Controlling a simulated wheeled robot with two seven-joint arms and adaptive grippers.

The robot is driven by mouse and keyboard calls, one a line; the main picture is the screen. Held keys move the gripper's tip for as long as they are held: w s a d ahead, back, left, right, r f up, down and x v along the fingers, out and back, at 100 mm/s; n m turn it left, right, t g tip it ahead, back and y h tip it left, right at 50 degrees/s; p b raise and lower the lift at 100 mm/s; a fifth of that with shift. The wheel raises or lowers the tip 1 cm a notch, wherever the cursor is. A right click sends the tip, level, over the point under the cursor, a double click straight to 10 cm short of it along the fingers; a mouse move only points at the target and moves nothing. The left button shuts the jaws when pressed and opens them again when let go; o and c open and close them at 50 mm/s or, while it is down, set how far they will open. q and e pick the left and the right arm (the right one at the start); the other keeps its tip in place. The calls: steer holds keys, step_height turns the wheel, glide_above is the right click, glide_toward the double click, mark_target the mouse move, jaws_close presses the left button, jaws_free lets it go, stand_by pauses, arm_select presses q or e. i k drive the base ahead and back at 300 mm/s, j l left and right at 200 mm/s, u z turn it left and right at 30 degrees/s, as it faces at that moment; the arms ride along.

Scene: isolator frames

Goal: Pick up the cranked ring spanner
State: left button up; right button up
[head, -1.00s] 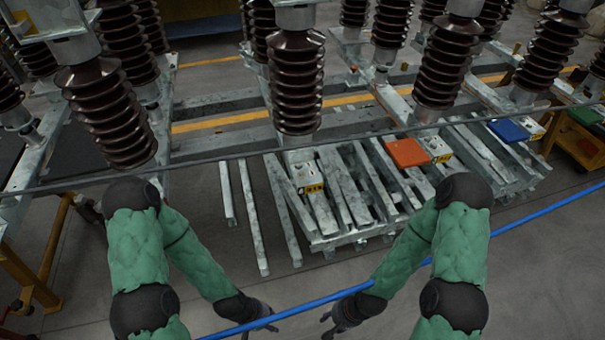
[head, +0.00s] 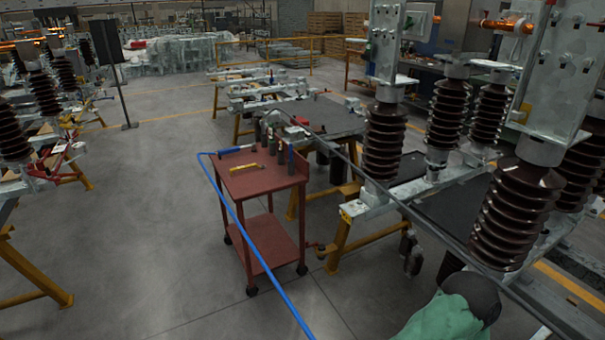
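I cannot make out a cranked ring spanner for certain. A red trolley (head: 262,187) stands left of the middle. On its top lies a small, thin yellow item (head: 242,169), too small to identify. Several dark, bottle-like items stand along the trolley's back edge. Neither gripper is in view.
A blue line (head: 238,212) runs from the trolley to the bottom edge. Workbenches with brown ribbed insulators (head: 385,140) stand at right, crossed by a dark bar (head: 440,232). A yellow-legged frame (head: 38,278) is at left. Grey floor (head: 150,240) left of the trolley is clear.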

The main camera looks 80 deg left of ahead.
mark_target(262, 168)
steer(key=u, duration=2.95)
steer(key=z, duration=0.75)
steer(key=i+j+z, duration=0.3)
steer(key=j+z, duration=0.35)
steer(key=j, duration=0.15)
steer(key=i+j+z, duration=0.15)
steer(key=j+z, duration=0.15)
steer(key=j, duration=0.2)
steer(key=j+z, duration=0.3)
steer(key=j, duration=0.15)
